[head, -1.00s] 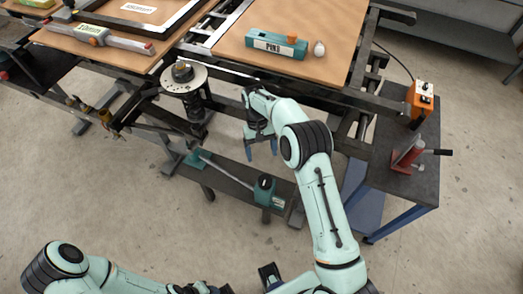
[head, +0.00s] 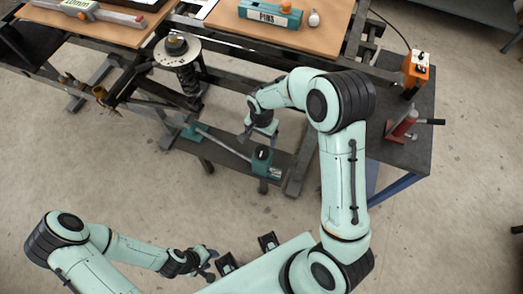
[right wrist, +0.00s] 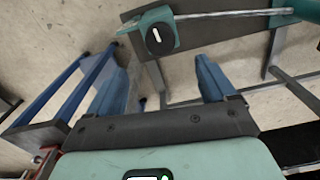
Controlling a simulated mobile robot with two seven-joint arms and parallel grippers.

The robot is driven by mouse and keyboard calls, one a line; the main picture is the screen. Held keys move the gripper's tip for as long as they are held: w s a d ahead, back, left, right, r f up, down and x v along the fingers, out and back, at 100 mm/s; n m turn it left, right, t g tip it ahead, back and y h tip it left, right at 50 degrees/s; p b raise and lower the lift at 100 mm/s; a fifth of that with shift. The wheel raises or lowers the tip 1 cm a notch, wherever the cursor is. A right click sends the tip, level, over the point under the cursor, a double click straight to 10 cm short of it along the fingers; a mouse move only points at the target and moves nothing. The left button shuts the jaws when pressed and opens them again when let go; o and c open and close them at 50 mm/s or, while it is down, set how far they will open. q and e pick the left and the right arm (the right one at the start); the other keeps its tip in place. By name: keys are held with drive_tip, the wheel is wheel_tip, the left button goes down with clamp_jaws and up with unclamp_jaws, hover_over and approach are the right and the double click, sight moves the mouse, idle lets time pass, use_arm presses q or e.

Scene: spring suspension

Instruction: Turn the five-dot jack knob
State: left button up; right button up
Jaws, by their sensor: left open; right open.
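A teal jack (head: 262,160) sits at the right end of the low shelf, with a rod running to a smaller teal block (head: 190,132) at the left. In the right wrist view the jack's teal body (right wrist: 150,16) carries a round black knob (right wrist: 160,39) with a white mark; I cannot make out five dots. My right gripper (head: 259,132) is open and empty, above the shelf and just above the jack in the picture. Its blue fingers (right wrist: 165,85) stand apart, with the knob beyond them. My left gripper (head: 208,265) is open and empty at the bottom, away from the shelf.
A spring unit with a round plate (head: 177,52) stands left of the jack. A wooden-topped bench (head: 325,35) holds a teal PINS box (head: 270,15). A side cart (head: 415,155) at the right carries an orange control box (head: 416,68) and a red clamp (head: 402,124).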

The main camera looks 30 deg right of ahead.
sight(261, 151)
wheel_tip(261, 151, down, 13)
drive_tip(key=shift+f, duration=0.1)
idle(0.3)
drive_tip(key=c, duration=1)
